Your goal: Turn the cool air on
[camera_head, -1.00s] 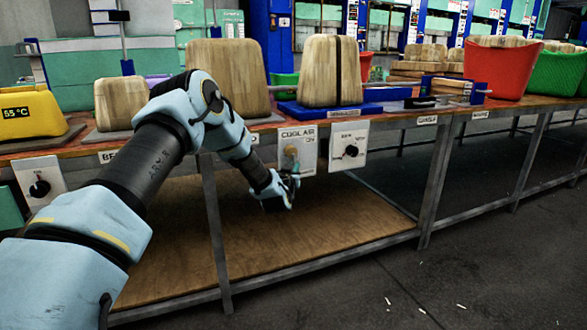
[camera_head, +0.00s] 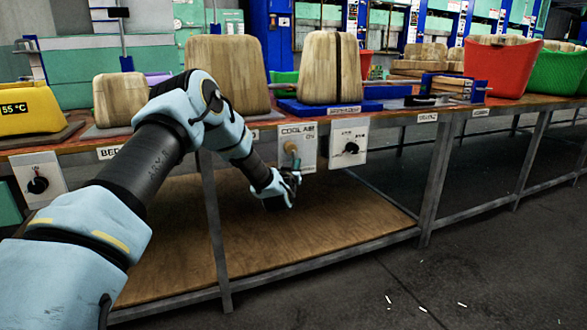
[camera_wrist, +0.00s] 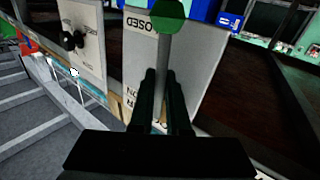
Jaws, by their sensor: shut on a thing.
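The cool air panel (camera_head: 309,151) is a white plate on the front edge of the bench, marked COOL AIR and ON near its top. A brass-coloured pivot (camera_head: 290,147) sits on it, and the lever hangs down from there. My gripper (camera_head: 294,177) is at the lower end of the lever, just below the panel. In the wrist view the grey lever (camera_wrist: 163,52) with a round green knob (camera_wrist: 168,15) runs between my two dark fingers (camera_wrist: 164,100), which are shut on it. Lettering reading "OSED" shows beside the knob. The gripped part is mostly hidden.
A second white panel with a black knob (camera_head: 351,147) is just to the right. Another knob panel (camera_head: 38,184) is at the far left. Wooden blocks (camera_head: 329,68) stand on the bench above. A wooden lower shelf (camera_head: 320,222) lies below my gripper.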

